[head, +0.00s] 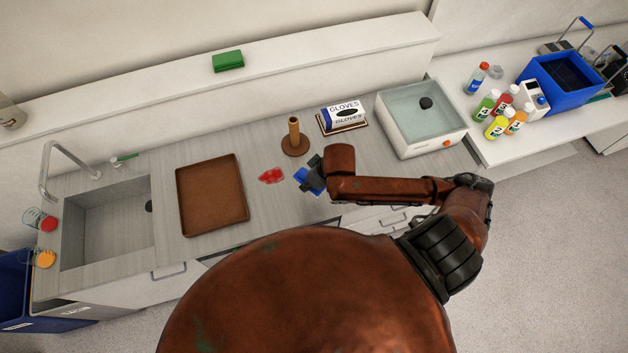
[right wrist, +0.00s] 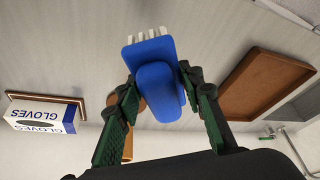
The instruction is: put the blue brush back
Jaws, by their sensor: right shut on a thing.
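The blue brush (head: 302,176) is over the counter, just right of a red patch (head: 272,175). My right gripper (head: 314,177) is shut on it. In the right wrist view the blue brush (right wrist: 155,80) is between the two green-padded fingers of my right gripper (right wrist: 158,95), with its white bristles pointing to the top of the picture. Whether the bristles touch the counter cannot be told. My left gripper is not in view.
A brown post on a round base (head: 295,145) stands behind the brush. A glove box (head: 343,116), a brown tray (head: 240,218), a sink (head: 85,225) and a water basin (head: 388,103) are on the counter. Bottles (head: 497,127) and a blue bin (head: 535,72) stand far right.

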